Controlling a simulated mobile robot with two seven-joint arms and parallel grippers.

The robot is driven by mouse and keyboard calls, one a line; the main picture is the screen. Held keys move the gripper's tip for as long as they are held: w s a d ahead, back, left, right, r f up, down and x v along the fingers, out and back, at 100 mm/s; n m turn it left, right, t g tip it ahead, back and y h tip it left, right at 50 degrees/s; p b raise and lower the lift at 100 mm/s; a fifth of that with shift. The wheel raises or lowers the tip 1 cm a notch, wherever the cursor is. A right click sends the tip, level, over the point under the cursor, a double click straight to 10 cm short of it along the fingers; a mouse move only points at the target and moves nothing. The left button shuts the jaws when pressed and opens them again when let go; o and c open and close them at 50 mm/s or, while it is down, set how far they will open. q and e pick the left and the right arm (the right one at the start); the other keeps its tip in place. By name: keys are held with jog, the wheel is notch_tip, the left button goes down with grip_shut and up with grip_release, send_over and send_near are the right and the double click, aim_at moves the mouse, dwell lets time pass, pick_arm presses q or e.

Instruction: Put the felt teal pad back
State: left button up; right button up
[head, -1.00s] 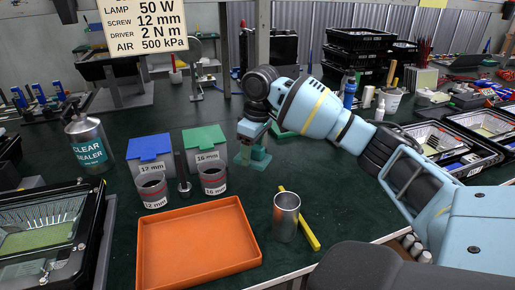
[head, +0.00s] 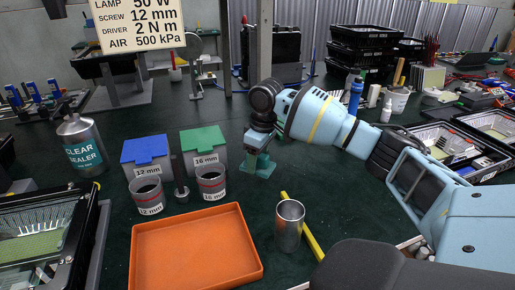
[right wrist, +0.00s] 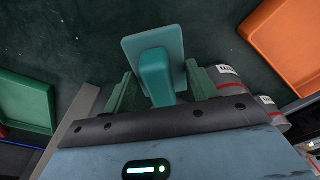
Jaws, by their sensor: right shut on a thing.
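The teal pad (head: 260,166) is a flat square plate with a block handle. My right gripper (head: 258,146) is shut on that handle, with the pad beneath it, low over the dark green bench. I cannot tell whether the pad touches the bench. In the right wrist view the pad's plate (right wrist: 135,47) shows beyond the handle, between the green fingers of the right gripper (right wrist: 160,88). The pad's underside is hidden. My left gripper is not in view.
An orange tray (head: 135,262), a metal cup (head: 290,226) and a yellow bar (head: 313,243) stand nearer. Blue (head: 146,150) and green (head: 203,139) bins and two labelled cups stand left of the pad. A green tray (right wrist: 22,102) shows in the right wrist view.

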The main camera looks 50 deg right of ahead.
aim_at(258, 170)
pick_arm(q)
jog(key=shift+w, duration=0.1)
pick_arm(e)
jog(key=shift+f, duration=0.1)
notch_tip(258, 170, down, 4)
jog(key=shift+f+b, duration=0.25)
jog(key=shift+b, duration=0.1)
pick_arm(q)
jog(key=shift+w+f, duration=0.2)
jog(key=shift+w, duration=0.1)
pick_arm(e)
jog(key=shift+f, duration=0.15)
jog(key=o, duration=0.9)
jog(key=shift+f, duration=0.15)
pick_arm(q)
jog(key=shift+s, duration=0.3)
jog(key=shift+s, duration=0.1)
